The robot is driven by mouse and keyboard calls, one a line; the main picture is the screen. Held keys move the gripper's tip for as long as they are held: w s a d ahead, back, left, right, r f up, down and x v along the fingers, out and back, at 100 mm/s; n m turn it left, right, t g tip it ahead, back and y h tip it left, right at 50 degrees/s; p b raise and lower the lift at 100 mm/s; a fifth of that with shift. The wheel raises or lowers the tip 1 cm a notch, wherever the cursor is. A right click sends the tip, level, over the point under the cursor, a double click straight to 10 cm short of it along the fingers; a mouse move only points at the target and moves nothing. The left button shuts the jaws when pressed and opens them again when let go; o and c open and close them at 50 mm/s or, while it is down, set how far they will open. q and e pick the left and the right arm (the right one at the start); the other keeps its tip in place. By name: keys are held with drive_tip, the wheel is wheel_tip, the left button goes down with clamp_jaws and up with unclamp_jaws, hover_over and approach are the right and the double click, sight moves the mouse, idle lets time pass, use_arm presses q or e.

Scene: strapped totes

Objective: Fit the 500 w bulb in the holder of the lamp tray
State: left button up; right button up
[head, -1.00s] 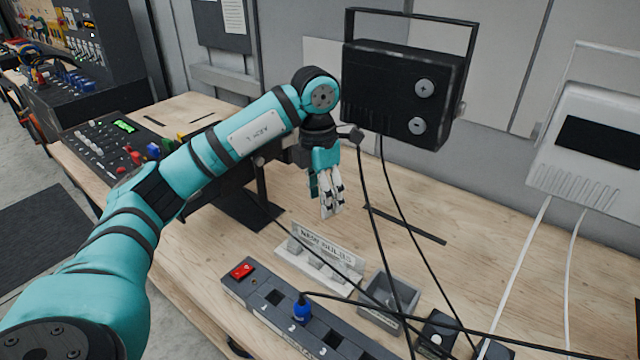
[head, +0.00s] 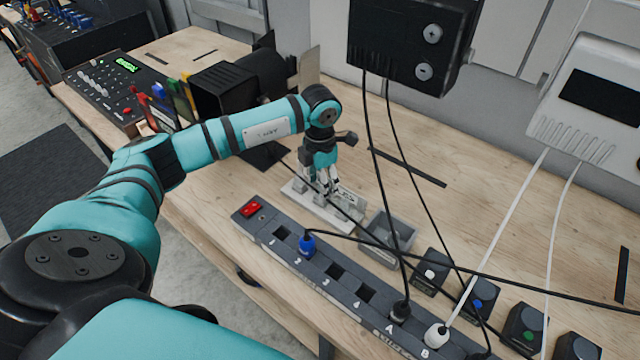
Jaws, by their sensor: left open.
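A pale rack (head: 312,212), lettered for new bulbs in the earlier view, stands on the wooden bench behind the power strip. My left gripper (head: 326,188) points down over it, open, with its fingers hiding much of the rack. I cannot make out the 500 w bulb or whether the fingers touch one. A black lamp housing (head: 222,95) stands at the left behind my arm, with its base partly hidden. I cannot make out the lamp tray's holder. My right gripper is not in view.
A long power strip (head: 318,275) with a red switch (head: 251,208) and a blue plug (head: 307,245) runs along the front. A grey bin (head: 388,236) stands beside the rack. Cables hang from the black box (head: 412,45) nearby.

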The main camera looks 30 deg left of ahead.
use_arm(q)
drive_tip(key=shift+f, duration=1.25)
drive_tip(key=shift+c, duration=0.4)
clamp_jaws()
drive_tip(key=shift+r+p, duration=1.3)
drive_tip(key=shift+r, duration=0.75)
